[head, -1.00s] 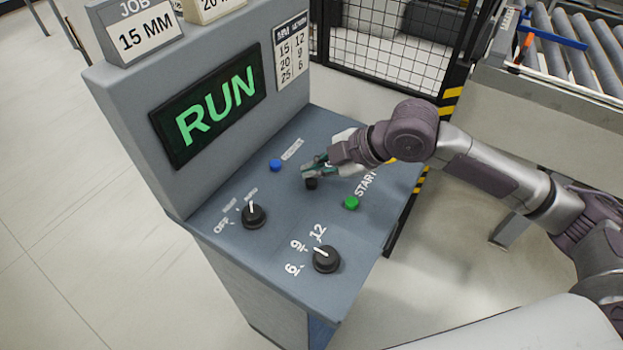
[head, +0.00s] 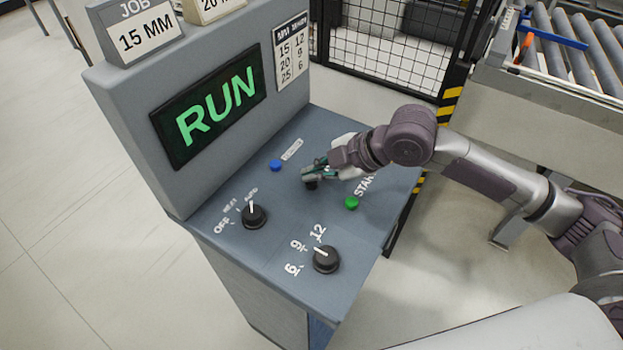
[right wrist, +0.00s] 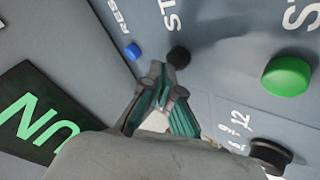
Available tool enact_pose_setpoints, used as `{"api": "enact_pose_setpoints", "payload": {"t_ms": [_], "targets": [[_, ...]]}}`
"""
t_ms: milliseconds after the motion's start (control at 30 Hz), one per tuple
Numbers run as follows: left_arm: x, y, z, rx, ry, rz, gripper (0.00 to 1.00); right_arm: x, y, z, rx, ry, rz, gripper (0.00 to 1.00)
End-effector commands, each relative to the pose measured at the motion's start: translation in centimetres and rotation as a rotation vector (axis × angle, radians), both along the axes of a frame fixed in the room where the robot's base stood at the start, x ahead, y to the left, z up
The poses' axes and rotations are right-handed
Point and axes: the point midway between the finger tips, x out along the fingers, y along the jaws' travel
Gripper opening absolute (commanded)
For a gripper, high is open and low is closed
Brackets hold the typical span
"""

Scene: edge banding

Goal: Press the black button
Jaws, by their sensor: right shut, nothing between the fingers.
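The black button (head: 311,186) is on the sloped grey panel, between the blue and green buttons. My right gripper (head: 308,175) is shut and empty, with its tips at the black button and partly covering it in the head view. In the right wrist view the black button (right wrist: 179,56) shows just beyond the fingertips (right wrist: 163,80). I cannot tell whether the tips touch it. My left gripper is not in view.
The panel also has a blue button (head: 275,165), a green START button (head: 351,203) and two black knobs (head: 254,215) (head: 326,259). The screen (head: 208,115) reads RUN. A mesh fence (head: 390,50) and a roller conveyor (head: 570,50) stand behind.

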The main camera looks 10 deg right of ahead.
Motion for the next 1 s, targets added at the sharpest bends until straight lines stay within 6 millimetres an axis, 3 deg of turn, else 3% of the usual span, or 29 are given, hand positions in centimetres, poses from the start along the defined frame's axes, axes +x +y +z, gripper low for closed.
{"api": "enact_pose_setpoints", "payload": {"t_ms": [1000], "targets": [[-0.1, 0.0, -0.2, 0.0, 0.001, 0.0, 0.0, 0.0, 0.0, -1.0, -0.001, 0.001, 0.0, 0.0]]}}
